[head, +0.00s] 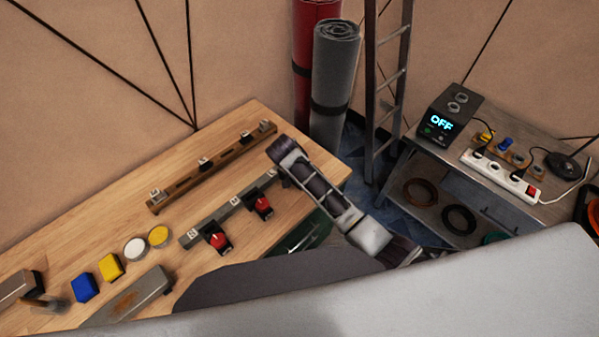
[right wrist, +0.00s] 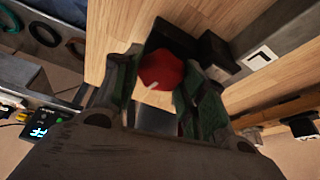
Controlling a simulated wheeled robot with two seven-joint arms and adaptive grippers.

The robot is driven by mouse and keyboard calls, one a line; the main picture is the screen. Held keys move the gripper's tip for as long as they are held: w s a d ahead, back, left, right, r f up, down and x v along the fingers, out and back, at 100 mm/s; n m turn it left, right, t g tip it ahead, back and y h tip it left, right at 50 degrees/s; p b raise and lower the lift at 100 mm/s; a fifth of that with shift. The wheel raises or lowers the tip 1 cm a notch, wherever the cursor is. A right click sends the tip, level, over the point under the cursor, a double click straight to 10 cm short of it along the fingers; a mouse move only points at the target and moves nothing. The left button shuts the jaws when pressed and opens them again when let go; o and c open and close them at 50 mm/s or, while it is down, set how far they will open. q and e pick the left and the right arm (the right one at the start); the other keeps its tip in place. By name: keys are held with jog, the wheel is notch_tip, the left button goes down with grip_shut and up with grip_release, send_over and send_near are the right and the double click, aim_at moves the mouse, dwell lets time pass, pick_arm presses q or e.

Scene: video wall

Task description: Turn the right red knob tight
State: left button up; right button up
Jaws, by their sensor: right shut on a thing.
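In the right wrist view the right red knob (right wrist: 160,70) sits between the fingers of my right gripper (right wrist: 163,77), which is shut on it. The knob has a white pointer mark and sits by a black block on a grey bar (right wrist: 285,45). In the head view my right arm reaches over the right end of that bar (head: 207,224) and hides this knob. Two other red knobs, the left one (head: 219,241) and the middle one (head: 263,206), stand free along the bar. My left gripper is not in view.
A wooden rail (head: 215,168) lies behind the bar on the bench (head: 120,215). Blue (head: 85,288) and yellow (head: 111,267) blocks and two round tins lie to the left. A side table at right holds a box with an OFF display (head: 440,122) and a power strip (head: 500,175).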

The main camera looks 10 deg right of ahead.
dwell(0.5)
jog(key=o, duration=1)
jog(key=shift+d+n, duration=0.1)
jog(key=shift+n, duration=0.3)
